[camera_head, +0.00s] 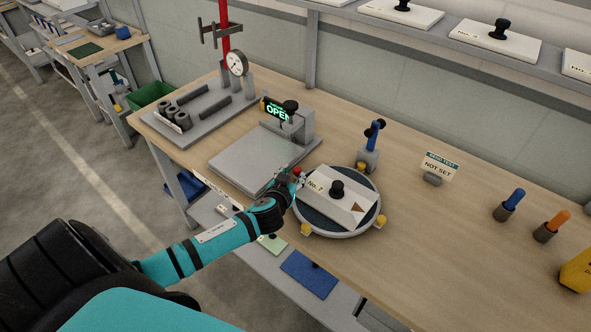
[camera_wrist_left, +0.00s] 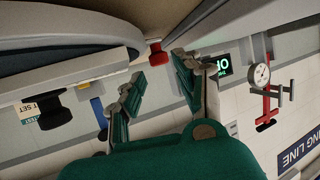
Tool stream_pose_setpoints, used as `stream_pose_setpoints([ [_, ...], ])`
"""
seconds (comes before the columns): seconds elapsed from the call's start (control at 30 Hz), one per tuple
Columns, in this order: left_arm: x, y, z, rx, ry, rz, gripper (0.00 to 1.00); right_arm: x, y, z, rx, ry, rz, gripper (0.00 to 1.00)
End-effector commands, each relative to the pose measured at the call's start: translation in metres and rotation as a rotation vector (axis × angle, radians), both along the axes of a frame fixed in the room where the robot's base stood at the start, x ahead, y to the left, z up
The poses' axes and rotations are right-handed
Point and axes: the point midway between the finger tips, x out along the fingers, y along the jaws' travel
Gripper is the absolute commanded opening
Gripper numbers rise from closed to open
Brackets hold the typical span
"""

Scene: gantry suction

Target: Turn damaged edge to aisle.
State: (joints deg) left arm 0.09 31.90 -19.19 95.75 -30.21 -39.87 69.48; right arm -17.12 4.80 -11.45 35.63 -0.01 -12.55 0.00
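I cannot make out a damaged edge for certain. My left gripper (camera_head: 298,178) is at the turntable's left rim, beside a small red knob (camera_head: 297,170). In the left wrist view its fingers (camera_wrist_left: 158,68) are apart, with the red knob (camera_wrist_left: 156,52) just beyond their tips. My right gripper is out of view.
A blue-handled tool (camera_head: 372,140) stands behind, and a "NOT SET" sign (camera_head: 438,168) to the right. The aisle floor (camera_head: 95,175) lies at left.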

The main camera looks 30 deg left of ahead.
Motion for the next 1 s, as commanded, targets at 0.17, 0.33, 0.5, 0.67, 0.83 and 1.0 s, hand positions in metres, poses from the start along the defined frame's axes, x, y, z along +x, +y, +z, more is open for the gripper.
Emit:
stream_pose_setpoints([
  [0.17, 0.021, 0.007, -0.009, 0.000, 0.000, 0.001, 0.34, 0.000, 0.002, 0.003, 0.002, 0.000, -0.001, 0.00],
  [0.33, 0.030, 0.010, -0.013, -0.001, 0.001, 0.001, 0.34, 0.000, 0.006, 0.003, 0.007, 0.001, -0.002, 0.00],
  [0.5, 0.032, 0.010, -0.014, -0.001, 0.001, 0.000, 0.34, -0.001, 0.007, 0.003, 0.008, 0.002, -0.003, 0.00],
  [0.67, 0.032, 0.010, -0.014, -0.001, 0.001, 0.000, 0.33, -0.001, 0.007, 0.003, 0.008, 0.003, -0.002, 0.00],
  [0.83, 0.032, 0.010, -0.014, -0.001, 0.001, 0.000, 0.10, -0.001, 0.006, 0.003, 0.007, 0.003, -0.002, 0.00],
  [1.0, 0.032, 0.010, -0.014, -0.001, 0.001, 0.000, 0.00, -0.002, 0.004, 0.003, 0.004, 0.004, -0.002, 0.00],
])
